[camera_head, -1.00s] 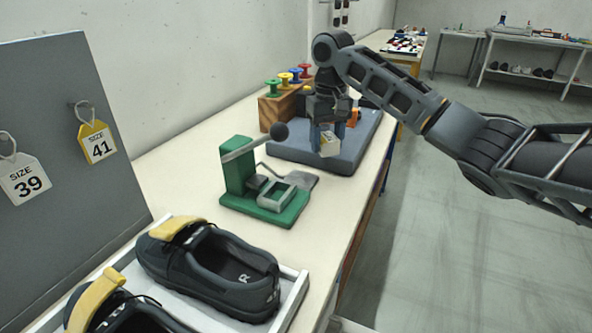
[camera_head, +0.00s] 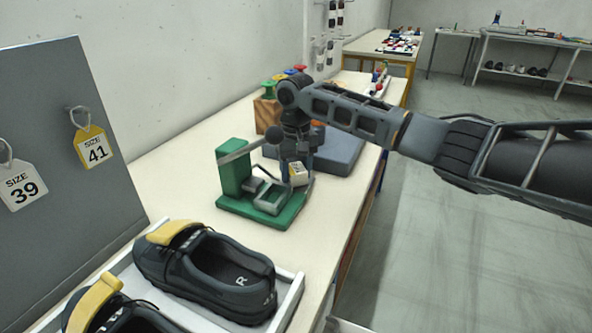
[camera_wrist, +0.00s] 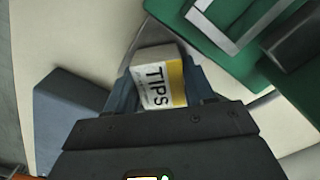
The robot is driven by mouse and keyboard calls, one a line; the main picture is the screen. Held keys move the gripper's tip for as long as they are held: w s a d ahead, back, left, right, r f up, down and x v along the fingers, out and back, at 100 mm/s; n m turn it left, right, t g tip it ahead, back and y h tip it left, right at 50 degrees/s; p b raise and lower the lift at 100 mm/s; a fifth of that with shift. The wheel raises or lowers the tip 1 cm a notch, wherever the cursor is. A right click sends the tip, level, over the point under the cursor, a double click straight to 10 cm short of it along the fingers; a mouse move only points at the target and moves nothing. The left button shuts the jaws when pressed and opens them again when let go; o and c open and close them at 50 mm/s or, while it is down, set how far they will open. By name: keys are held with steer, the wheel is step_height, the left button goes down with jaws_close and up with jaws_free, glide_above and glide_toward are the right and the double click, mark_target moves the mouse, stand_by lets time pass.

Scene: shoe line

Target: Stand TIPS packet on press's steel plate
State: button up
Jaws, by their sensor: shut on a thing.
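The TIPS packet (camera_wrist: 158,88) is a small white box with a yellow band, held between the fingers of my gripper (camera_wrist: 160,100) in the wrist view. In the head view the packet (camera_head: 298,174) shows below my gripper (camera_head: 293,178), just behind the right rear part of the press. The press (camera_head: 232,172) is green with a lever ending in a dark ball. A grey metal frame (camera_head: 270,199) sits on its green base. A grey steel plate (camera_wrist: 137,45) shows partly beside the green base in the wrist view; the packet and gripper cover much of it.
A white tray (camera_head: 290,300) with dark shoes (camera_head: 205,272) is in front. A grey board with size tags (camera_head: 50,150) stands at left.

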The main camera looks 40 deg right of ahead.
mark_target(296, 168)
steer(key=o, duration=0.8)
steer(key=shift+f, duration=0.1)
step_height(296, 168, up, 12)
steer(key=shift+r, duration=0.15)
